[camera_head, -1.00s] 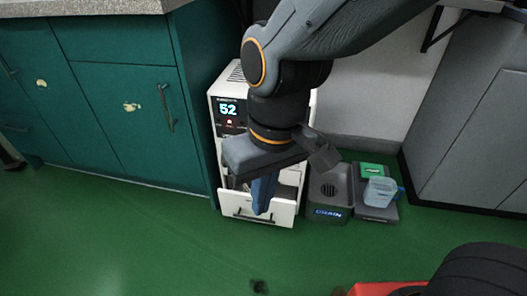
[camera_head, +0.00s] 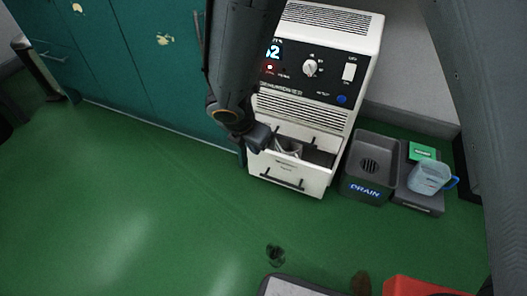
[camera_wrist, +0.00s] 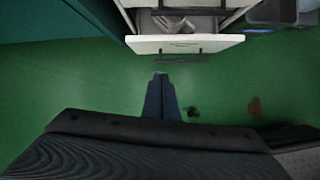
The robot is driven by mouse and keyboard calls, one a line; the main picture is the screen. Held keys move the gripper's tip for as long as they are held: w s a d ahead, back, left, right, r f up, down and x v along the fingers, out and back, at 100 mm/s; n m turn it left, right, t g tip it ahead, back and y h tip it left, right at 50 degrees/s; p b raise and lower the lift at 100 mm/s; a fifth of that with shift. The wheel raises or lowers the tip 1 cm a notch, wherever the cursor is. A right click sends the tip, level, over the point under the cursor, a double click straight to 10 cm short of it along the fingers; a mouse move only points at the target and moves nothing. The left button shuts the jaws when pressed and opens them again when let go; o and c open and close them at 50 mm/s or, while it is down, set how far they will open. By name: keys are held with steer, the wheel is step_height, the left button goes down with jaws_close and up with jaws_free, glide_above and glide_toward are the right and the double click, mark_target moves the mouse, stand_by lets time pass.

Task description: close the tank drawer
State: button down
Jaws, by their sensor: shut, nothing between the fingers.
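The white dehumidifier (camera_head: 318,75) stands against the wall beside the teal cabinet. Its tank drawer (camera_head: 288,172) at the bottom is pulled out, with a dark handle bar on its front and a pale item visible inside. In the wrist view the drawer front (camera_wrist: 185,43) lies at the top, beyond my fingertips. My gripper (camera_wrist: 161,76) is shut and empty, its fingers pointing toward the drawer front with green floor visible around them. In the head view my wrist is by the drawer's left side, and the fingers are hidden there.
A grey drain basin (camera_head: 369,168) stands right of the dehumidifier. Beside it a clear jug (camera_head: 429,177) and a green card (camera_head: 422,151) rest on a grey platform. Teal cabinets (camera_head: 140,60) line the left. The green floor in front is mostly open, with a dark spot (camera_head: 275,255).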

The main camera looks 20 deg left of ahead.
steer(key=w+a+f+n+b, duration=0.1)
steer(key=w+f+n+b, duration=0.1)
steer(key=w+f+b, duration=0.6)
step_height(320, 180, down, 4)
steer(key=shift+r, duration=0.15)
stand_by(0.5)
